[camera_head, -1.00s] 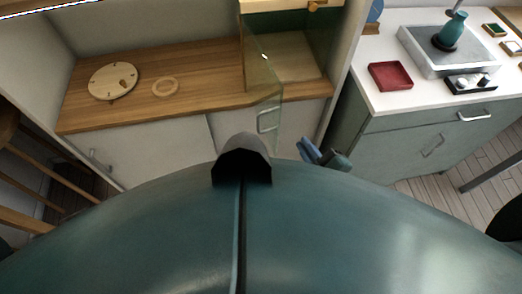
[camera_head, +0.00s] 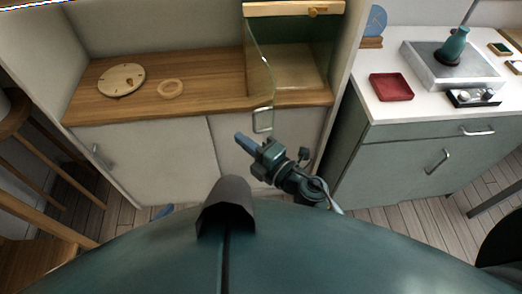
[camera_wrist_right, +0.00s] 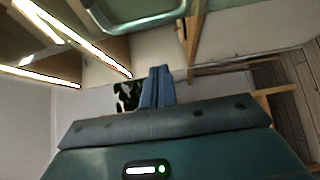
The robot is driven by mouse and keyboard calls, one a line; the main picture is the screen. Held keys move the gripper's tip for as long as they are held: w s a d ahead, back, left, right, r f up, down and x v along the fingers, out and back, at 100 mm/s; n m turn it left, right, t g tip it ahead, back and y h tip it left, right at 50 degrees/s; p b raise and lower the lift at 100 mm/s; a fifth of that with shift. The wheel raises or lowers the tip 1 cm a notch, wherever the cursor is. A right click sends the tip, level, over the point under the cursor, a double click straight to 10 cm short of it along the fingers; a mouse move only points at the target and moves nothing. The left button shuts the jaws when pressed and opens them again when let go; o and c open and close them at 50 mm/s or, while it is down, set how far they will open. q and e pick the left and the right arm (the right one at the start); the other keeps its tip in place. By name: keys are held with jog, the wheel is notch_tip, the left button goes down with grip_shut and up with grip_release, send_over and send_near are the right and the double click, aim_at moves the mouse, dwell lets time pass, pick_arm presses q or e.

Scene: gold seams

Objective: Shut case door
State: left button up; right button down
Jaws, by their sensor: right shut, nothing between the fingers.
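The display case (camera_head: 296,62) stands on the wooden shelf, with a wooden top rail and dark green inner walls. Its glass door (camera_head: 261,75) stands open, swung out from the left side past the shelf's front edge. A metal loop handle (camera_head: 263,121) shows near the door's lower free end; a metal loop handle also shows at the top of the right wrist view (camera_wrist_right: 142,14). My right gripper (camera_head: 240,138) is just below and left of the handle, with its blue fingers together and empty (camera_wrist_right: 157,86). Only a blue tip of my left gripper (camera_head: 163,212) shows, lower left.
A round wooden dial (camera_head: 121,79) and a wooden ring (camera_head: 170,88) lie on the shelf left of the case. At right, a white counter holds a red tray (camera_head: 391,87) and a teal vase (camera_head: 454,46) on a grey block. A wooden chair (camera_head: 40,215) stands at left.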

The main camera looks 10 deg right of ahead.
aim_at(255, 132)
jog(key=w+d, duration=0.2)
jog(key=w, duration=0.1)
jog(key=shift+d, duration=0.15)
jog(key=shift+d, duration=0.15)
dwell(0.3)
